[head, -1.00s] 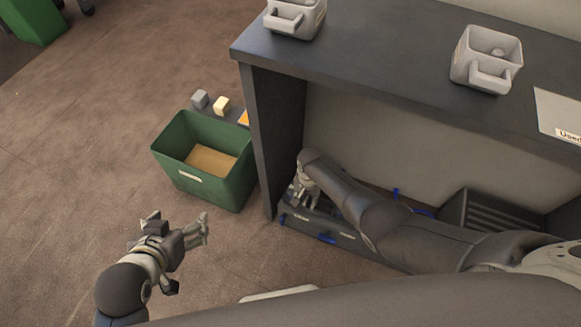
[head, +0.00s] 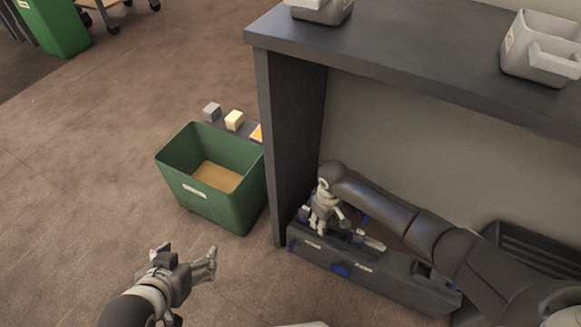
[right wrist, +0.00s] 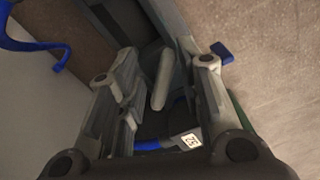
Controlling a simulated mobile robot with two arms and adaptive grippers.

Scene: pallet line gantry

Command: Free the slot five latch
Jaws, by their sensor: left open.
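A long dark slotted unit (head: 385,280) with blue latch-like parts (head: 341,270) sits low under the bench. I cannot tell which slot is number five. My right gripper (head: 324,222) is over the unit's left end, pointing down. In the right wrist view its fingers (right wrist: 165,75) are apart. A pale rod (right wrist: 162,80) shows between them, with no clear contact. A small white label (right wrist: 185,141) and a blue strip (right wrist: 150,146) show below the rod; the label's marking is hard to read. My left gripper (head: 208,264) is open and empty over the floor.
The dark bench top (head: 400,60) and its side panel (head: 290,150) enclose my right arm. Grey bins (head: 540,55) stand on top. A green bin (head: 210,200) stands left of the panel, with small blocks (head: 234,120) behind it.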

